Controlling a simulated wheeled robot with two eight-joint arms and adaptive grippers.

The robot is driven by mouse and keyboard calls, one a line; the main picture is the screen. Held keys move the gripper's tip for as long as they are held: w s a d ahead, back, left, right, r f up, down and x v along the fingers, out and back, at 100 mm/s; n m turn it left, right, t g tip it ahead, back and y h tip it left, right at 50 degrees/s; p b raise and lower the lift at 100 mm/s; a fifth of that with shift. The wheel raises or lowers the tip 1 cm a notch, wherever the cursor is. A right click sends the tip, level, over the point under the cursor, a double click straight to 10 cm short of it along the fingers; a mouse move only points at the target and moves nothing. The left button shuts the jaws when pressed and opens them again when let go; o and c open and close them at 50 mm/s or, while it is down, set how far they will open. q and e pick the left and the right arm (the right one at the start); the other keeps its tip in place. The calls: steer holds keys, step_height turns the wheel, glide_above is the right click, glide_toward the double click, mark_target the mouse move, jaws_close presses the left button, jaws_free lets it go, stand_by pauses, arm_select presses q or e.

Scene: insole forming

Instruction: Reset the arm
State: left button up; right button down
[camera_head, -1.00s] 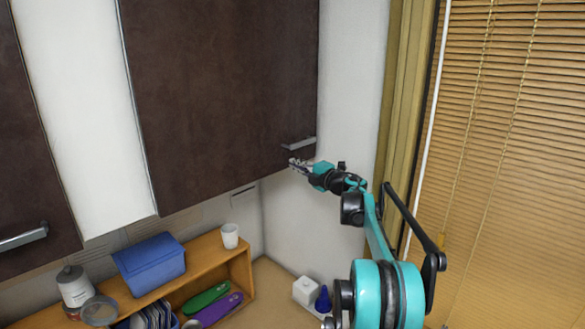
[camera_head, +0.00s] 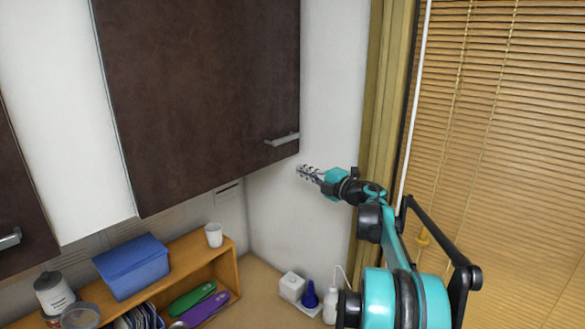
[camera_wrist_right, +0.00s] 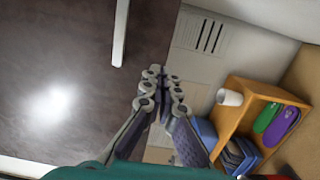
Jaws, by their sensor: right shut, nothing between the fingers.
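My right arm (camera_head: 392,262) is teal and black and reaches up from the lower right in the head view. Its gripper (camera_head: 301,170) is shut and empty, in front of the white wall just right of the dark cabinet's lower right corner. The right wrist view shows the same gripper (camera_wrist_right: 162,82) with its fingertips together and nothing between them. It is apart from the cabinet handle (camera_head: 283,139). My left gripper is not in view.
The dark wall cabinet (camera_head: 200,90) is closed. Below it, a wooden shelf (camera_head: 225,262) carries a blue box (camera_head: 132,266) and a white cup (camera_head: 214,235). Green and purple insoles (camera_head: 206,309) lie inside it. A window blind (camera_head: 500,130) is at right.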

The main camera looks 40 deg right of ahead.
steer(key=shift+s, duration=0.3)
steer(key=shift+s, duration=0.15)
steer(key=a+f+m+h+b, duration=0.4)
steer(key=a+f+m+b, duration=0.15)
steer(key=a+b, duration=0.2)
steer(key=a+f+m+h+b, duration=0.45)
steer(key=a+m+b, duration=0.25)
steer(key=a, duration=0.2)
steer(key=s+a+f+m+g+y+b, duration=0.1)
steer(key=s+a+f+b, duration=0.4)
steer(key=f, duration=1)
steer(key=s+a+f+m+g+y+b, duration=0.2)
steer(key=s+a+f+g+y+b, duration=0.2)
steer(key=s+a+f, duration=0.5)
steer(key=s+a+f+m+g+y+b, duration=0.2)
steer(key=s+a+f+g+b, duration=0.4)
steer(key=a+f, duration=0.8)
step_height(320, 180, down, 8)
steer(key=shift+s+a+r+y, duration=0.2)
steer(key=shift+s+a+y, duration=0.05)
steer(key=shift+s+y, duration=0.5)
steer(key=shift+m, duration=0.25)
